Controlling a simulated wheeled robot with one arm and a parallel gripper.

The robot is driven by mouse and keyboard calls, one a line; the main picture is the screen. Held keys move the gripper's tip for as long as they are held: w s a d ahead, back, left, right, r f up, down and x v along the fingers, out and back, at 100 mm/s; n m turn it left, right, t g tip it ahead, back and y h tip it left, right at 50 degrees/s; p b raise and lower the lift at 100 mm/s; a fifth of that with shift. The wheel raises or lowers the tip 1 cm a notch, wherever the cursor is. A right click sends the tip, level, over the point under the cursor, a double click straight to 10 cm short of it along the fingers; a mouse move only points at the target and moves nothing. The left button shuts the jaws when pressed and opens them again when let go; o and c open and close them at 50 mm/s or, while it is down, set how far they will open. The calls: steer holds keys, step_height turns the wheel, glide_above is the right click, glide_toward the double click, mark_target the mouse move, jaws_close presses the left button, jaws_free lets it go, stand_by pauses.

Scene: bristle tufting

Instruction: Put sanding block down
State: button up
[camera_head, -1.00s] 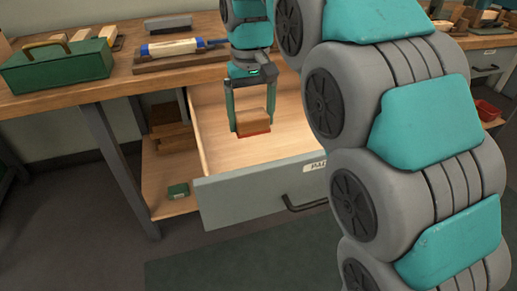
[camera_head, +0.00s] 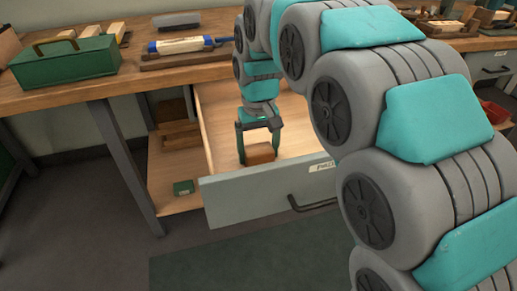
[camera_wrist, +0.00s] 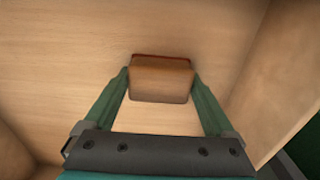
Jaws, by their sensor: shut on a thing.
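The sanding block (camera_head: 260,153) is a brown wooden block with a red edge along its underside. It is down inside the open drawer (camera_head: 262,187), close to the drawer floor. I cannot tell whether it touches the floor. My gripper (camera_head: 259,147) points down into the drawer with one finger on each side of the block. In the wrist view the block (camera_wrist: 160,80) sits between the two green fingertips, which are shut on its ends. The pale wooden drawer floor shows around it.
The drawer's front panel and side walls surround the gripper. A small green box (camera_head: 183,188) lies on the lower shelf. The drawer floor around the block is clear.

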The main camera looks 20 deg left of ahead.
mark_target(258, 148)
steer(key=o, duration=0.9)
step_height(258, 148, up, 11)
steer(key=shift+f, duration=0.2)
steer(key=shift+r, duration=0.8)
